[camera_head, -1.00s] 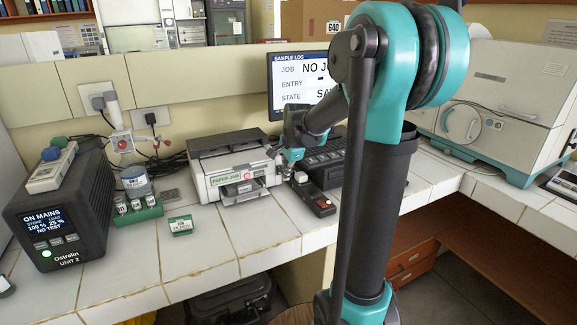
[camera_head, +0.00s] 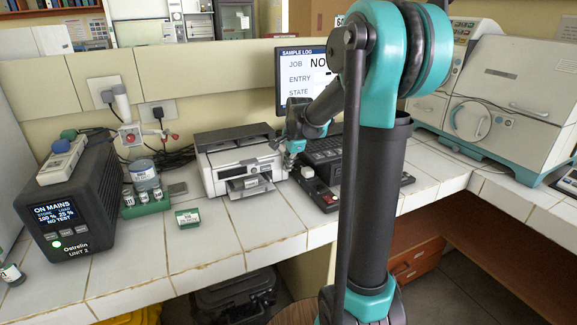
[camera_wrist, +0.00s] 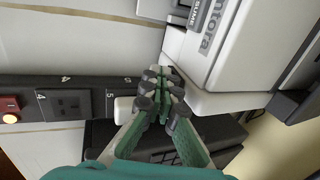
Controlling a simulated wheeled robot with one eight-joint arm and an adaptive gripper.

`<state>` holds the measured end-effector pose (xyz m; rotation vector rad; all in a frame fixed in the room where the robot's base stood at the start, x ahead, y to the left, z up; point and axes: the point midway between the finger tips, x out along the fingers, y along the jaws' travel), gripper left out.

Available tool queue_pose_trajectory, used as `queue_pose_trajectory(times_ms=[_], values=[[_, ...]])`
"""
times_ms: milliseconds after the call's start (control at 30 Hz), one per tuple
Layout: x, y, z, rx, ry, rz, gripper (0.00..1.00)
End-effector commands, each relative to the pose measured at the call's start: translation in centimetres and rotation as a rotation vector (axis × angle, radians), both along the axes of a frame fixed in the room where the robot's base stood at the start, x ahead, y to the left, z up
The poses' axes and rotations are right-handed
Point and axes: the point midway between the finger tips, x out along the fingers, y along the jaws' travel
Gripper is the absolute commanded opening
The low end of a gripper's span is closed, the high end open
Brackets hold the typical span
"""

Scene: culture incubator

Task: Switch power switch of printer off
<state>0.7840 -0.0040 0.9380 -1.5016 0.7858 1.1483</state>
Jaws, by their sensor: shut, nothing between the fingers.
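The white and grey printer (camera_head: 240,163) stands on the tiled bench. No lit display or lamp shows on its front now. In the wrist view the printer's casing (camera_wrist: 215,45) fills the upper right. My gripper (camera_head: 290,153) is at the printer's right side; in the wrist view its green fingertips (camera_wrist: 163,75) are together, with nothing between them, close to the casing. I cannot tell whether they touch it. The printer's power switch cannot be made out; the fingers may cover it.
A dark power strip (camera_wrist: 60,82) with a red lit switch (camera_wrist: 9,110) and a white plug (camera_wrist: 125,108) lies beside the printer.

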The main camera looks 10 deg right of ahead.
Motion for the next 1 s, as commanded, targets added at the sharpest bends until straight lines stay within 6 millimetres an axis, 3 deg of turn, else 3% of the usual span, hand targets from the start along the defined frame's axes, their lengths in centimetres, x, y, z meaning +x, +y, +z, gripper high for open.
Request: queue_pose_trajectory(times_ms=[567,1000], values=[[0.1,0.0,1.6,0.001,-0.002,0.000,0.00],[-0.2,-0.3,1.7,0.000,-0.001,0.000,0.00]])
